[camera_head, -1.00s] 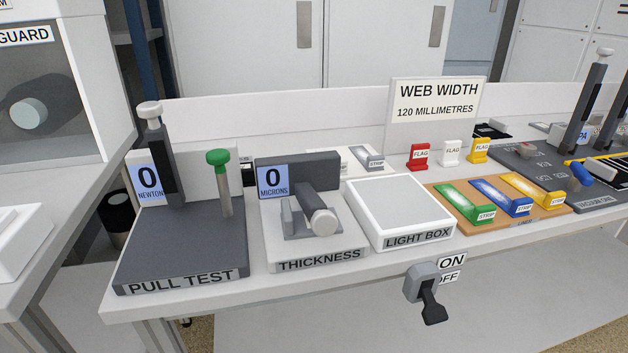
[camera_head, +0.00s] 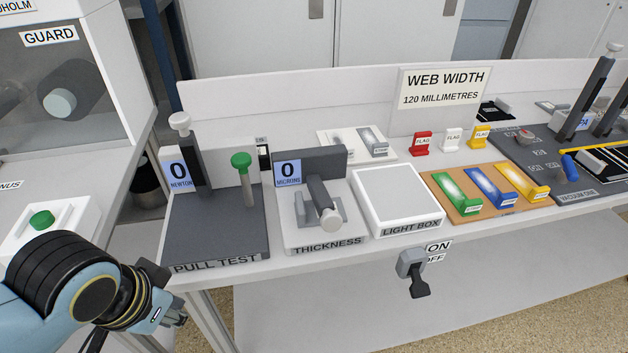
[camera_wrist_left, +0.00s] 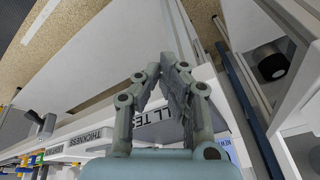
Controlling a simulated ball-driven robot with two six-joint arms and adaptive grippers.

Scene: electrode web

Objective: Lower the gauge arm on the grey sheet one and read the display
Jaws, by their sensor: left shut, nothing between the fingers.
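The thickness gauge (camera_head: 318,247) stands on the bench in the head view. Its dark gauge arm (camera_head: 318,192) slopes toward me with a pale round knob (camera_head: 331,220) at its end. A grey piece with an upright tab (camera_head: 300,208) lies under the arm; whether the arm touches it I cannot tell. The blue display (camera_head: 288,174) reads 0 microns. My left arm is at the lower left of the head view, well left of the gauge. My left gripper (camera_wrist_left: 168,66) shows in the wrist view, shut and empty. My right gripper is not in view.
The pull test stand (camera_head: 230,220), with an upright post and green knob, is left of the gauge. The light box (camera_head: 397,198) is close on its right. A switch (camera_head: 412,262) sticks out from the bench front. A guarded machine (camera_head: 70,85) stands at the left.

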